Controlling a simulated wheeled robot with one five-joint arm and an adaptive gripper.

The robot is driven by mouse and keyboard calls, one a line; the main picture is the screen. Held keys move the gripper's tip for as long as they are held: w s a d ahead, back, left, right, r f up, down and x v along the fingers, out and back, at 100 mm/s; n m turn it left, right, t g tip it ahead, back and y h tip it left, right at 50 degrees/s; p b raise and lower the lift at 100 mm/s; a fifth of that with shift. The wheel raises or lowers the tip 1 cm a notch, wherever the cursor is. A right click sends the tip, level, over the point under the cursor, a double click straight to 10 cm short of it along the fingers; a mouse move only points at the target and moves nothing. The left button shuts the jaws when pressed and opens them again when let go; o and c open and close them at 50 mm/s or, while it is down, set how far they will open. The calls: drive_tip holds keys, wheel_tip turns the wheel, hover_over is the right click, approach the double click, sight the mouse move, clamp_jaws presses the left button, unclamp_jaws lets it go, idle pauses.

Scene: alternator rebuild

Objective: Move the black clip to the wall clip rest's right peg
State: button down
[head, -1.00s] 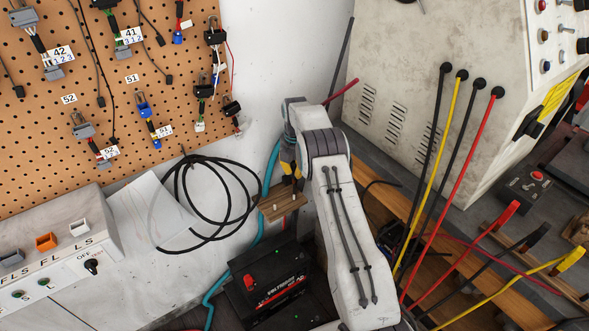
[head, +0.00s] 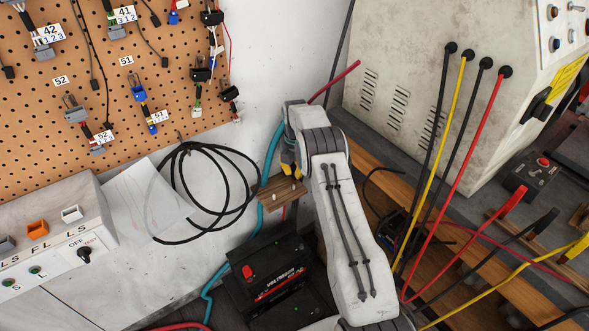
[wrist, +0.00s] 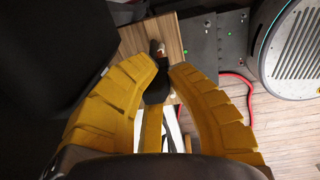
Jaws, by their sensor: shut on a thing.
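The wall clip rest is a small wooden block (head: 279,194) with pale pegs, low on the white wall in the head view. My gripper (head: 290,170) is just above and behind its right part, partly hidden by my arm. In the wrist view, the yellow fingers of my gripper (wrist: 164,68) close around a black clip (wrist: 155,92). The clip lies against or just over the wooden rest (wrist: 172,37). A dark piece with a copper-coloured part shows just beyond the fingertips. I cannot tell whether the clip touches a peg; the right peg is not clear in the wrist view.
A black battery (head: 272,282) stands below the rest. A coiled black cable (head: 178,200) hangs on the wall to its left, and a teal hose (head: 270,165) runs close behind. A grey cabinet (head: 415,60) with hanging leads stands to the right.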

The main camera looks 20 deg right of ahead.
drive_tip(key=shift+f, duration=0.15)
drive_tip(key=shift+f+b, duration=0.75)
drive_tip(key=shift+f, duration=0.1)
drive_tip(key=c, duration=1.2)
unclamp_jaws()
drive_tip(key=shift+r, duration=0.15)
drive_tip(key=shift+r+p, duration=2.55)
drive_tip(key=shift+r, duration=1.6)
